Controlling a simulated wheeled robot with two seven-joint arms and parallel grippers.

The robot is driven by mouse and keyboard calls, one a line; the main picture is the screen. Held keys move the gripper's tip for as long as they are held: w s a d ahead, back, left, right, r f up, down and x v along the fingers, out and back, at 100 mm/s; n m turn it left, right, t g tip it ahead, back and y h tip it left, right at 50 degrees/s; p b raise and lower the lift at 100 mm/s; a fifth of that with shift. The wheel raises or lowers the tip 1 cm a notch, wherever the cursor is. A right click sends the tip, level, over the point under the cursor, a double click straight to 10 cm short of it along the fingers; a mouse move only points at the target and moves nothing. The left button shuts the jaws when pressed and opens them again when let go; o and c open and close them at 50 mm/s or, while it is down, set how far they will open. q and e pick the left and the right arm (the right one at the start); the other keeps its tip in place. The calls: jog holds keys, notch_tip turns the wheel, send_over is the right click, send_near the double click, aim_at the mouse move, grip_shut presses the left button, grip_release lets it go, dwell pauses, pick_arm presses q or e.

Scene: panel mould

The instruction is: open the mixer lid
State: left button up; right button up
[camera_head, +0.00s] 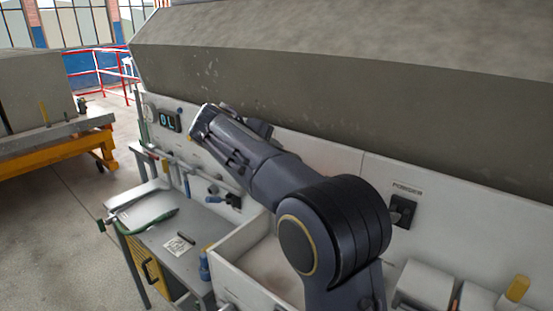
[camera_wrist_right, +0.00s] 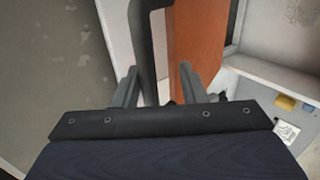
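No mixer lid can be made out for certain in either view. In the right wrist view a dark, rounded bar (camera_wrist_right: 147,45), which looks like a handle, runs down between the fingers of my right gripper (camera_wrist_right: 159,70). The fingers stand apart on either side of the bar, with a clear gap on the right; the gripper is open. An orange-brown panel (camera_wrist_right: 197,35) is just right of the bar. In the head view my arm reaches up and left across the white wall, and its fingertips are hidden. My left gripper is in neither view.
A large grey concrete-like slab (camera_head: 300,85) overhangs the white wall. A grey bench (camera_head: 165,235) with a paper and tools stands at lower left. A black switch (camera_head: 402,210) is on the wall. An orange-framed table (camera_head: 60,150) stands far left, with open floor before it.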

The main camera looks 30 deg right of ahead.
jog(key=v, duration=0.5)
jog(key=shift+s+r, duration=0.1)
jog(key=shift+a, duration=0.1)
dwell(0.3)
